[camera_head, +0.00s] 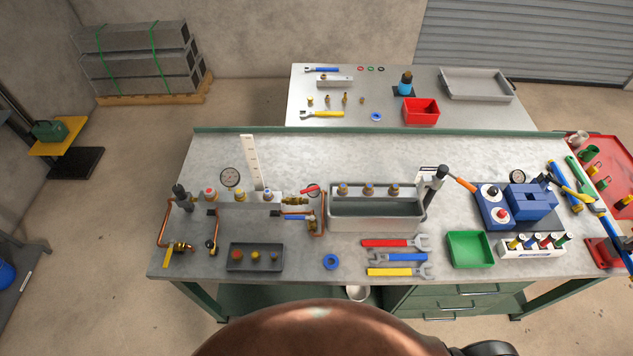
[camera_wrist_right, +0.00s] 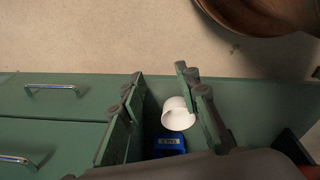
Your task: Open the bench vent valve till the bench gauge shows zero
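In the head view the pipework stands on the left of the bench (camera_head: 285,150). A round white gauge (camera_head: 231,177) stands at its back left; its reading is too small to tell. A second gauge (camera_head: 313,190) is partly hidden behind a red-lever valve (camera_head: 307,190). Other valves have a yellow handle (camera_head: 170,256), a black handle (camera_head: 211,245) and a blue lever (camera_head: 296,218). I cannot tell which one is the vent valve. My right gripper (camera_wrist_right: 163,112) is open and empty in the right wrist view, below bench height near the drawers. My left gripper is out of view.
A grey trough (camera_head: 375,208), wrenches (camera_head: 395,243), a dark tray (camera_head: 255,257) and a green bin (camera_head: 470,250) occupy the bench. A third gauge (camera_head: 517,177) stands by a blue pump unit (camera_head: 530,202). A white cup (camera_wrist_right: 178,115) appears beyond my right fingers. The bench's back strip is clear.

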